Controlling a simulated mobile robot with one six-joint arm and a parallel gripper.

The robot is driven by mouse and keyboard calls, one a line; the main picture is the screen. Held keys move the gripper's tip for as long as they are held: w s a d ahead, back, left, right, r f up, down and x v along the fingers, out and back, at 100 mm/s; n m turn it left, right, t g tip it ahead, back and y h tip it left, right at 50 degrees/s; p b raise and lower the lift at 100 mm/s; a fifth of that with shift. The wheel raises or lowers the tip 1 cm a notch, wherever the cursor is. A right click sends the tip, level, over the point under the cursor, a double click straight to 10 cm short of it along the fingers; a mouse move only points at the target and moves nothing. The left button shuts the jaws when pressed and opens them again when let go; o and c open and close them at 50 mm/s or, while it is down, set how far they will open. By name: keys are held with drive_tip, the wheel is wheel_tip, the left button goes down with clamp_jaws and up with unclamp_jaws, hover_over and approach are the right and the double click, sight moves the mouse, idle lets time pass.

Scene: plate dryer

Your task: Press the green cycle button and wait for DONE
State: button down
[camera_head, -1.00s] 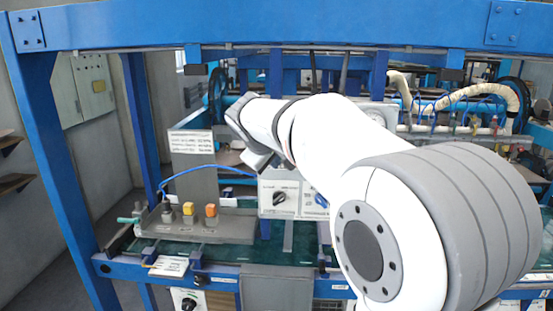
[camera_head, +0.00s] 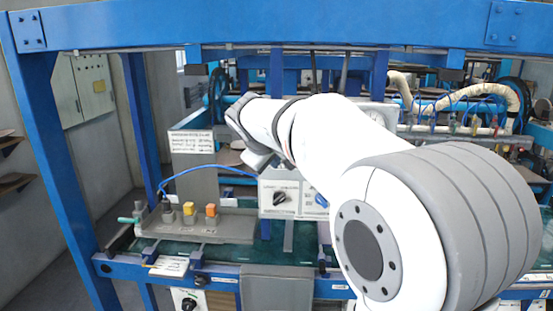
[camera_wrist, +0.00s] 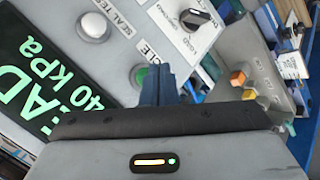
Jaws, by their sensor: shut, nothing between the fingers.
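The green cycle button (camera_wrist: 140,76) sits on a pale grey panel, beside a label of which "CLE" shows in the wrist view. My gripper (camera_wrist: 158,76) is shut and empty. Its blue fingertips appear just right of the green button and partly overlap its edge; I cannot tell whether they touch it. A dark display (camera_wrist: 50,62) at the left shows large green text, cut off, with "EAD" and "40 kPa" readable. In the head view the button and display are hidden behind my arm, and my fingertips cannot be made out.
A white round button (camera_wrist: 93,27) with a "SEAL TEST" label is beside the display. A black selector knob (camera_wrist: 194,18) is on the same panel. A grey box with yellow and orange blocks (camera_head: 189,208) stands at the left. Blue frame posts (camera_head: 55,150) border the work area.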

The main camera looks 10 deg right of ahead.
drive_tip(key=shift+w, duration=0.1)
drive_tip(key=shift+w+d, duration=0.15)
drive_tip(key=shift+w, duration=0.15)
drive_tip(key=shift+w+d, duration=0.15)
drive_tip(key=shift+w, duration=0.25)
idle(0.8)
drive_tip(key=shift+s, duration=0.1)
drive_tip(key=shift+s+a, duration=0.3)
drive_tip(key=shift+s, duration=0.4)
